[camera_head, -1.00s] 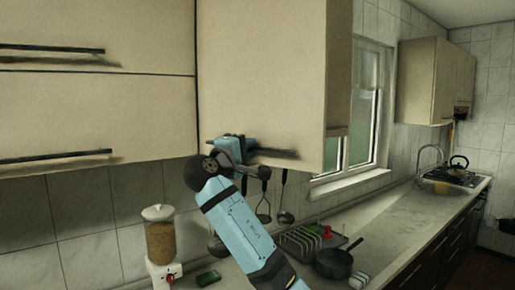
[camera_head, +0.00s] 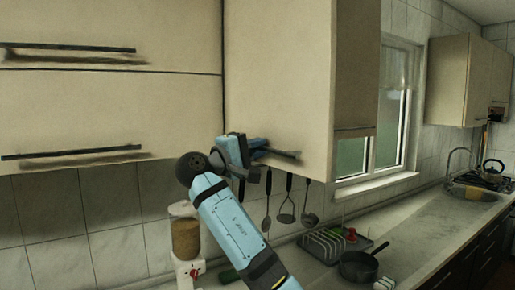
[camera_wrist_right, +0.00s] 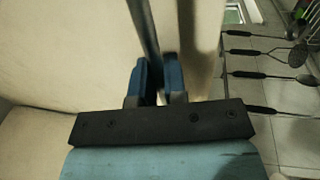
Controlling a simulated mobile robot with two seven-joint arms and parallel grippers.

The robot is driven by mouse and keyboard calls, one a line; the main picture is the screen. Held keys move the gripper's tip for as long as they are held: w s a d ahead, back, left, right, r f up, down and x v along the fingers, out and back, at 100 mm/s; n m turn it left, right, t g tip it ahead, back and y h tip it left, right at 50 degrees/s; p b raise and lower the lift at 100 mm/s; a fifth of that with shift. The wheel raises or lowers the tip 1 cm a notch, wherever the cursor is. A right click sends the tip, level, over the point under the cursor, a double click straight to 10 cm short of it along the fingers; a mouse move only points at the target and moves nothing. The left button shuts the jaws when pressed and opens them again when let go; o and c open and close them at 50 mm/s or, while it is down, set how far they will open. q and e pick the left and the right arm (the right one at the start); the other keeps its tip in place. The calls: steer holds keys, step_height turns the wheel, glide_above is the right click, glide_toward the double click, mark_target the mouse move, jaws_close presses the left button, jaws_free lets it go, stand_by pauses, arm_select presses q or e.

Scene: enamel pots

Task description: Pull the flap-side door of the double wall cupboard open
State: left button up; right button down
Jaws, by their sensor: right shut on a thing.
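The flap-side door (camera_head: 280,80) is a cream panel in the middle of the head view. My right gripper (camera_head: 256,150) is at this handle. In the right wrist view the right gripper (camera_wrist_right: 159,78) is shut on the handle (camera_wrist_right: 143,28), which runs up between its blue fingers. Another cream panel of the cupboard (camera_head: 356,70) shows right of the door. My left gripper is out of view.
The cream flap cupboard (camera_head: 100,105), with two bar handles, is at left. Utensils (camera_head: 286,205) hang below the door. On the counter are a cereal dispenser (camera_head: 186,238), a dish rack (camera_head: 330,243) and a dark pan (camera_head: 358,266). A window (camera_head: 365,160) is at right.

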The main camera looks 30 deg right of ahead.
steer(key=c, duration=1.2)
jaws_free()
steer(key=b+v, duration=0.4)
steer(key=v, duration=0.9)
steer(key=shift+a+f, duration=0.1)
steer(key=shift+a, duration=0.25)
